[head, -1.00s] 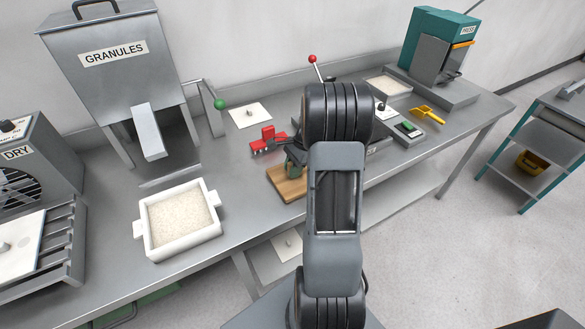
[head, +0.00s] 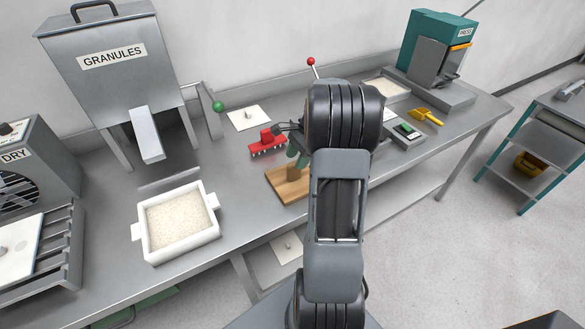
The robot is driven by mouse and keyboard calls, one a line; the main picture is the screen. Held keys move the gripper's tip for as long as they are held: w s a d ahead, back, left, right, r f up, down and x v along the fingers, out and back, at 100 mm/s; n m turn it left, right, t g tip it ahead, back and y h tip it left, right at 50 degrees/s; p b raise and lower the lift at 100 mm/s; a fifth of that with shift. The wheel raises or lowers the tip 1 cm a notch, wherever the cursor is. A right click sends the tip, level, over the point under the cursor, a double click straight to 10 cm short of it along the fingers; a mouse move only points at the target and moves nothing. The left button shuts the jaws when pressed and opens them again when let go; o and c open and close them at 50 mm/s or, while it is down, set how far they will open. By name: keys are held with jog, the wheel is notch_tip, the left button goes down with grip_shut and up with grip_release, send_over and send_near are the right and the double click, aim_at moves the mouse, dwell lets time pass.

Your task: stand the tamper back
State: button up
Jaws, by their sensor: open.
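The tamper (head: 297,154) appears to be the green-handled tool at the wooden stand (head: 287,184) in the middle of the bench. Its green part shows just above a brown block on the board, and my arm hides its right side. I cannot tell whether it is fully upright or seated. My gripper (head: 281,127) is open, above and behind the green part, beside the red toothed tool (head: 267,143). It looks apart from the tamper, but the fingers are small and partly hidden by my wrist.
A white tray of granules (head: 149,245) is at the front left, below the granules hopper (head: 145,130). A green-knobbed lever (head: 218,106) and a white plate (head: 249,117) are behind. A yellow scoop (head: 427,117) and the press (head: 440,50) are to the right.

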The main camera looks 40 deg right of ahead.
jog(key=v, duration=0.6)
jog(key=a+r+n+h, duration=0.1)
jog(key=a+r+n, duration=0.25)
jog(key=a, duration=0.35)
jog(key=s+a+n+t+h, duration=0.1)
jog(key=s+a+n, duration=0.5)
jog(key=a+n, duration=0.2)
jog(key=s+a+n+t+h, duration=0.2)
jog(key=s+a+n, duration=0.3)
jog(key=a+n, duration=0.3)
jog(key=shift+s+a+f+h, duration=0.3)
jog(key=shift+s+a, duration=0.1)
jog(key=shift+a, duration=0.25)
jog(key=shift+c, duration=0.3)
jog(key=shift+c, duration=0.5)
jog(key=shift+a, duration=0.15)
